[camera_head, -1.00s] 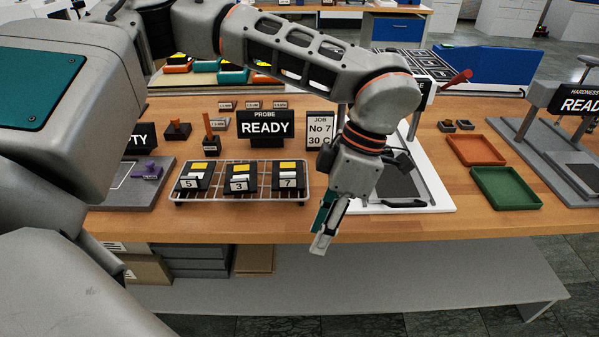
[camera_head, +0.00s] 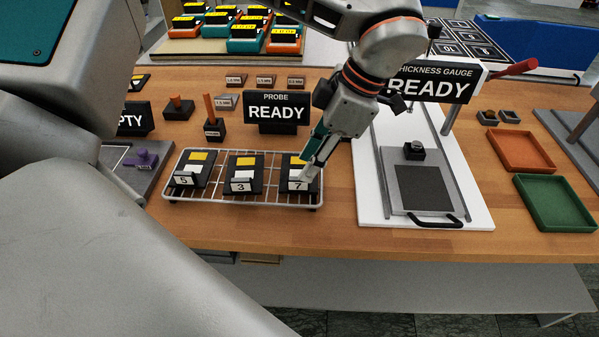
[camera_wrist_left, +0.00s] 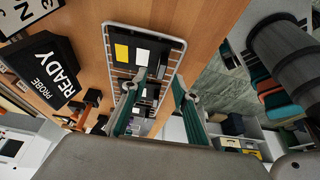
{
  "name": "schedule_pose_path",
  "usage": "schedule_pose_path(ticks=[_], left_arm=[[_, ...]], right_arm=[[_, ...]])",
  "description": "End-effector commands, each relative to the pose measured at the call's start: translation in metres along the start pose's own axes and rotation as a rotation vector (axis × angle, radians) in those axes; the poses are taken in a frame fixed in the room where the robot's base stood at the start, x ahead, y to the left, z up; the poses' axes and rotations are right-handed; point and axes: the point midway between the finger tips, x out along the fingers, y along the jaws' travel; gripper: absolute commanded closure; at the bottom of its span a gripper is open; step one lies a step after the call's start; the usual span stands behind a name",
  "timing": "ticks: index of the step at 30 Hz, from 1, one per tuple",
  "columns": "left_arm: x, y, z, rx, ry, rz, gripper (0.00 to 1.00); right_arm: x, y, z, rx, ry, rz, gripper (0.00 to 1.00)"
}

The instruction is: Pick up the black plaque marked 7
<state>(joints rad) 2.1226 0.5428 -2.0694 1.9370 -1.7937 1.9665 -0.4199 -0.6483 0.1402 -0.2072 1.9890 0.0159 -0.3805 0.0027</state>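The black plaque marked 7 (camera_head: 299,186) lies at the right end of a wire rack (camera_head: 215,200), with a yellow and a white patch on top. My left gripper (camera_head: 308,172) is close above its right side and covers part of it. In the left wrist view the left gripper (camera_wrist_left: 160,82) has its two fingers apart, with nothing held between them. The nearest plaque (camera_wrist_left: 133,52) there lies beyond the fingertips; its number does not show. I cannot tell whether a finger touches it. My right gripper is not in view.
Plaques marked 3 (camera_head: 242,180) and 5 (camera_head: 190,172) lie left on the same rack. The probe sign (camera_head: 276,110) stands behind it. The thickness gauge (camera_head: 375,205) is to the right, then orange (camera_head: 522,150) and green (camera_head: 555,203) trays.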

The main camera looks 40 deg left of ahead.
Motion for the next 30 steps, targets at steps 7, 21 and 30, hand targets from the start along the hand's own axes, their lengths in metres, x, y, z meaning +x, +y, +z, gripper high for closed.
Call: schedule_pose_path(ticks=[7,21,30], left_arm=[[0.030,-0.004,0.002,0.002,0.002,-0.003,0.71],[0.049,-0.003,0.002,0.000,-0.001,0.001,0.92],[0.049,-0.003,0.002,0.000,-0.001,0.001,1.00]], right_arm=[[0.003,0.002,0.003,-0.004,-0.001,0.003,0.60],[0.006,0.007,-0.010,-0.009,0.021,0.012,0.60],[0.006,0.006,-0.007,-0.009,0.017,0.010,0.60]])
